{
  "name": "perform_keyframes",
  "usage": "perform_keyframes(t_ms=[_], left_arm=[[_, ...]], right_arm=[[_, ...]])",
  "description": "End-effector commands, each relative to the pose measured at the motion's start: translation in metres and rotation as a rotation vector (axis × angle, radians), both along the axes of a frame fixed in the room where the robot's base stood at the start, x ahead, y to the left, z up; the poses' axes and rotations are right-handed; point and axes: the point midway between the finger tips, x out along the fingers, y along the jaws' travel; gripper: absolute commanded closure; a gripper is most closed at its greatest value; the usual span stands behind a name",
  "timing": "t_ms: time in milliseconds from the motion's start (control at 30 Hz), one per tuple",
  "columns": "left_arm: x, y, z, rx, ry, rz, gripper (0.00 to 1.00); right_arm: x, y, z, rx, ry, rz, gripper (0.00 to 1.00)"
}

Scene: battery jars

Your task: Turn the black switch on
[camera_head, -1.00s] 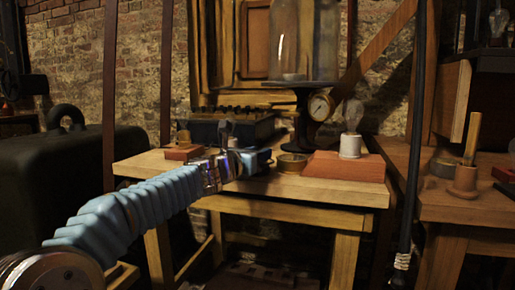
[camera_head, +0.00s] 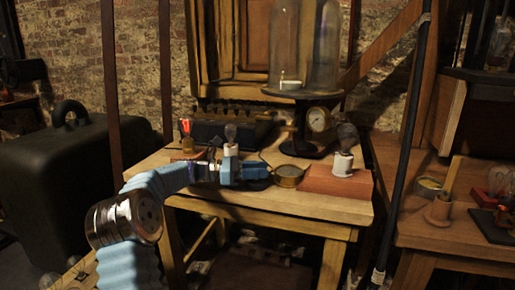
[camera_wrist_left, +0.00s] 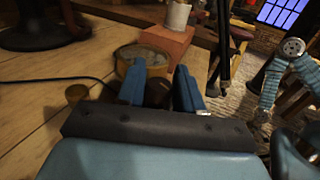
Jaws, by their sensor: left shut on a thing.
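My left gripper (camera_head: 264,170) is low over the front middle of the wooden table in the head view, its arm coming in from the left. In the left wrist view its two blue fingers (camera_wrist_left: 160,88) stand on either side of a small dark thing (camera_wrist_left: 157,94), which looks like the black switch and is mostly hidden by them. In the head view a dark round base (camera_head: 256,185) shows in part under the gripper. The switch's lever position cannot be made out.
A brass-rimmed round dish (camera_head: 288,176) is just right of the gripper. A red block (camera_head: 325,184) carries a white-based bulb (camera_head: 343,163). Another bulb (camera_head: 231,140) and a red-tipped piece (camera_head: 185,127) stand behind the arm. A glass-jar stand (camera_head: 303,96) is at the back.

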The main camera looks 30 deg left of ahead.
Motion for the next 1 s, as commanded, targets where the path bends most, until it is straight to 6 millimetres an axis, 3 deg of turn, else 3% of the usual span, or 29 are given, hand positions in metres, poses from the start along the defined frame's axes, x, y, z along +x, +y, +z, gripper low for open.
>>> perform_keyframes(t_ms=[500,1000], left_arm=[[0.0015,-0.0006,0.0022,-0.005,-0.011,-0.321,0.95],[-0.0005,-0.0002,0.0018,-0.002,-0.008,-0.372,0.95]], right_arm=[[-0.0005,-0.0003,0.0015,0.000,0.002,0.001,0.15],[-0.0004,-0.0002,0.0016,0.000,0.002,0.001,0.15]])
